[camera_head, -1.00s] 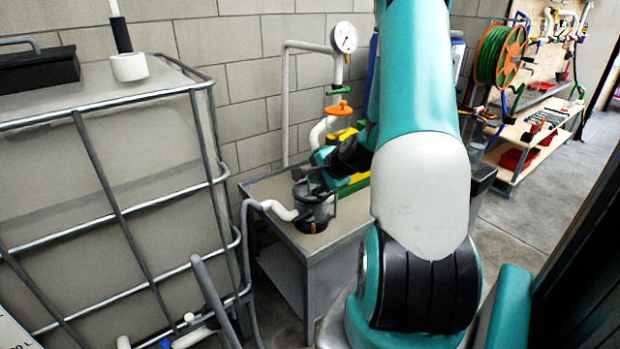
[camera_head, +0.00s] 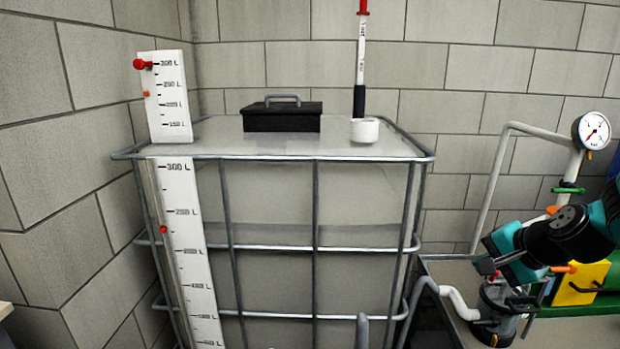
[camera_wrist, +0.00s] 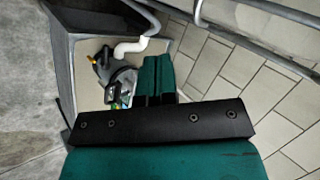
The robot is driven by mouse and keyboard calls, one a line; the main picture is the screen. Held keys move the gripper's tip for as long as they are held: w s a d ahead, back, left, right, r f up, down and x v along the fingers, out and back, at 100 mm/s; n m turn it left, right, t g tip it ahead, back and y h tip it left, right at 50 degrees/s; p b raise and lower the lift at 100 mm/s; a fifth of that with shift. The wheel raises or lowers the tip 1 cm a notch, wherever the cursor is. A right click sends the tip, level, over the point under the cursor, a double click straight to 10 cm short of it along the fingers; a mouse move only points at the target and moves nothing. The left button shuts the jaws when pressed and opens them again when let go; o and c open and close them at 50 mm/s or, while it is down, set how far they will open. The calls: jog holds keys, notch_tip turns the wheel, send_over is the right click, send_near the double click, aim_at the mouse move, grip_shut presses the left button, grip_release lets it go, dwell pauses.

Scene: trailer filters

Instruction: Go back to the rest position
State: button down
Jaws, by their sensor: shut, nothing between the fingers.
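My gripper (camera_head: 487,267) shows at the right of the head view, with my teal and black wrist behind it. It is above and close to a grey filter housing (camera_head: 494,318) on a grey bench; I cannot tell the exact gap. In the wrist view my gripper (camera_wrist: 155,68) has its two teal fingers side by side, shut, with nothing seen between them. The housing (camera_wrist: 120,83) lies beyond them, partly hidden by the fingers and the black palm plate. No marker of a rest position shows.
A white pipe (camera_head: 491,185) and a gauge (camera_head: 592,131) rise behind the bench.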

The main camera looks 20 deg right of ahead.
jog(key=a+r+n+g+y+p, duration=0.1)
jog(key=a+r+n, duration=0.25)
jog(key=a, duration=0.35)
jog(key=a+r+n+g+y+p, duration=0.1)
jog(key=a+r+n+y, duration=0.2)
jog(key=a, duration=0.4)
jog(key=s+a+r+n+g+p, duration=0.1)
jog(key=s+a+r+n+g, duration=0.2)
jog(key=s+a+n, duration=0.4)
jog(key=s+a+r+n+g+h+p, duration=0.1)
jog(key=s+a+r+n+g+p, duration=0.1)
jog(key=s+a+r+n, duration=0.4)
jog(key=s+a+n+g, duration=0.1)
jog(key=s+a+n, duration=0.1)
jog(key=s+a, duration=0.1)
jog(key=shift+a+p, duration=0.3)
jog(key=shift+s, duration=0.1)
